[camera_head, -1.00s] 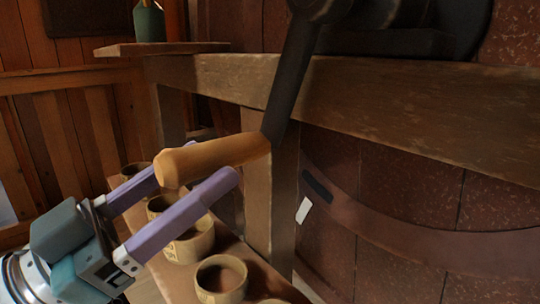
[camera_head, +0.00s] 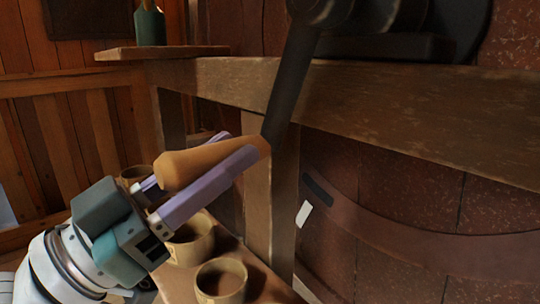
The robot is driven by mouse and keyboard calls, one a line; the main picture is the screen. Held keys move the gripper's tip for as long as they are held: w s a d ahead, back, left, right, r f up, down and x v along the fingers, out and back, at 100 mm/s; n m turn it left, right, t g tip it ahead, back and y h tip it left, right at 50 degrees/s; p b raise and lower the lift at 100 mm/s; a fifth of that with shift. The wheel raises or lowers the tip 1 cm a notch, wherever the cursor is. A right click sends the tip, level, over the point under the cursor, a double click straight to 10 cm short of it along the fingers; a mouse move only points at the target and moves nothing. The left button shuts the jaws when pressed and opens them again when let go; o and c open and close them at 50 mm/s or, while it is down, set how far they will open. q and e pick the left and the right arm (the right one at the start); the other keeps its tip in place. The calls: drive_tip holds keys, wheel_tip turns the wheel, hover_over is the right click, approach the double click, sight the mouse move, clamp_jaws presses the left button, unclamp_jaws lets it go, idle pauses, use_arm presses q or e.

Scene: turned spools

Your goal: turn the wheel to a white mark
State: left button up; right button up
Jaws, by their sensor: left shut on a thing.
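A wooden crank handle (camera_head: 190,165) sticks out to the left from the lower end of a dark crank arm (camera_head: 291,80). The arm hangs down, slightly tilted, from a dark hub (camera_head: 322,10) at the top, only partly in view. My left gripper (camera_head: 240,146) is shut on the handle, with one purple finger on its near side and the other mostly hidden behind it. A white mark (camera_head: 304,214) sits on the curved dark band (camera_head: 400,235), below and right of the handle, just under a black mark (camera_head: 318,190). My right gripper is out of view.
A wooden beam (camera_head: 400,110) runs behind the crank, with a post (camera_head: 257,210) below it. Several round pots (camera_head: 221,280) stand on a low bench under my gripper. A green bottle (camera_head: 149,27) stands on a shelf (camera_head: 160,51) at upper left.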

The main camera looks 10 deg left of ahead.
use_arm(q)
clamp_jaws()
idle(0.8)
